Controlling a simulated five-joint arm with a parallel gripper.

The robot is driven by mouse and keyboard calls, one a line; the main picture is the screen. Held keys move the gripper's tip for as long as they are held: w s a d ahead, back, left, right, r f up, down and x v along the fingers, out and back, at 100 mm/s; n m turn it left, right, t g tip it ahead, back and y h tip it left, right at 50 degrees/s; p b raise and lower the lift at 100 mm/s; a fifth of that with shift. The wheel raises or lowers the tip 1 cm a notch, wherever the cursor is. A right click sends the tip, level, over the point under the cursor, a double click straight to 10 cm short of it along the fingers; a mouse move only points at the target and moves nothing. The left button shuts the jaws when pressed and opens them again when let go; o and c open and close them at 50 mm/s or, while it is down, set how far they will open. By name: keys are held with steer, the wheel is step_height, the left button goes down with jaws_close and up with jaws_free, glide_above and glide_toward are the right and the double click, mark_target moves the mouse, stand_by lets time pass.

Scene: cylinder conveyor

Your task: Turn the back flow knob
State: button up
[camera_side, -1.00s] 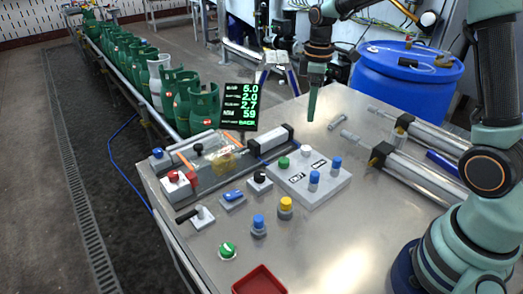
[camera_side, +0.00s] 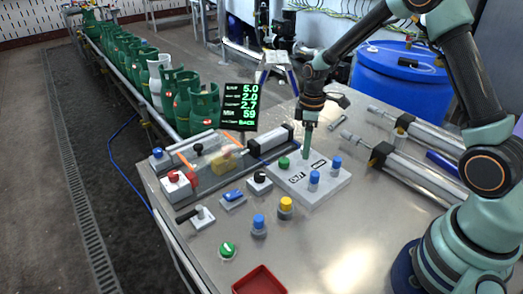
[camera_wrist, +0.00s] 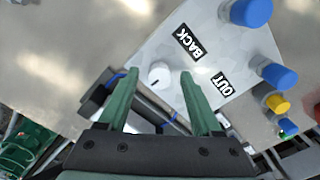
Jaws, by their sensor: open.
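A grey control block (camera_side: 335,184) carries several knobs and the labels OUT and BACK. In the side view, my gripper (camera_side: 306,156) hides the white knob. I cannot tell whether the fingers touch the block.
A green knob (camera_side: 283,163) and a blue knob (camera_side: 314,177) sit close by on the OUT row. Blue and yellow buttons (camera_side: 285,203) stand in front. A display (camera_side: 240,108) stands behind, reading BACK at its bottom. Metal cylinders (camera_side: 420,175) lie to the right.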

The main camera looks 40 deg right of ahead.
steer(key=shift+f, duration=0.15)
jaws_close()
steer(key=shift+m, duration=2.9)
jaws_free()
